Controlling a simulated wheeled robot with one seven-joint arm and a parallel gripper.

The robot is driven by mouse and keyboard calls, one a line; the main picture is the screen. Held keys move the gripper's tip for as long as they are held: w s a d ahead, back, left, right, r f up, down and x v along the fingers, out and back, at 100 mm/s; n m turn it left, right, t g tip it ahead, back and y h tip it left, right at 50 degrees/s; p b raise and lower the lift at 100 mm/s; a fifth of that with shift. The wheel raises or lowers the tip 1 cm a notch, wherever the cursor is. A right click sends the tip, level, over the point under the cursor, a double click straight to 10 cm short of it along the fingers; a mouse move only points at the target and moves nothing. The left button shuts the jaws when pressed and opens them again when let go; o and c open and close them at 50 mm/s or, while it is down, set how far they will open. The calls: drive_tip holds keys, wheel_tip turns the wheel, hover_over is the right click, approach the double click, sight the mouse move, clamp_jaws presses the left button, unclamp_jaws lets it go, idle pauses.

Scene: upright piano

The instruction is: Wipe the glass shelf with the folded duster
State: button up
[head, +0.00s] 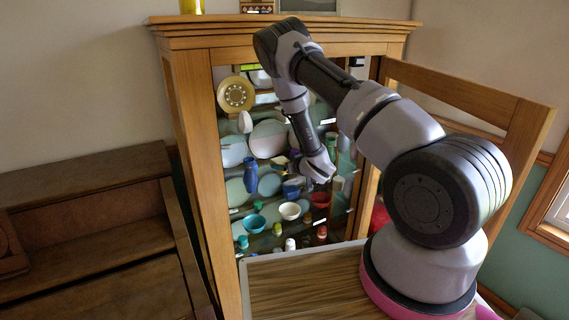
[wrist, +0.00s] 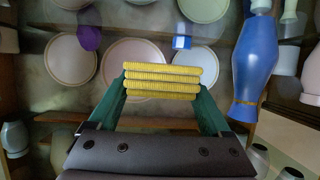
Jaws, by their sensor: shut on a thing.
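The folded duster (wrist: 163,80) is a yellow ribbed bundle in several layers. In the wrist view it is gripped between the two green fingers of my gripper (wrist: 165,85), well in front of plates. In the head view my gripper (head: 318,170) reaches into the cabinet, and the duster cannot be made out there. The cabinet has several glass shelves, one of them (head: 272,219) bearing bowls. I cannot tell which shelf the task means, nor whether the duster touches any glass.
A blue vase (wrist: 256,65) stands close to the right of the duster in the wrist view; it also shows in the head view (head: 251,176). A teal bowl (head: 255,224), white bowl (head: 289,211) and red bowl (head: 320,200) crowd the shelves. The cabinet door (head: 470,95) stands open at right.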

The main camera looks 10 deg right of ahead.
sight(292, 183)
drive_tip(key=shift+f, duration=2.65)
drive_tip(key=shift+f, duration=1)
drive_tip(key=shift+d, duration=0.1)
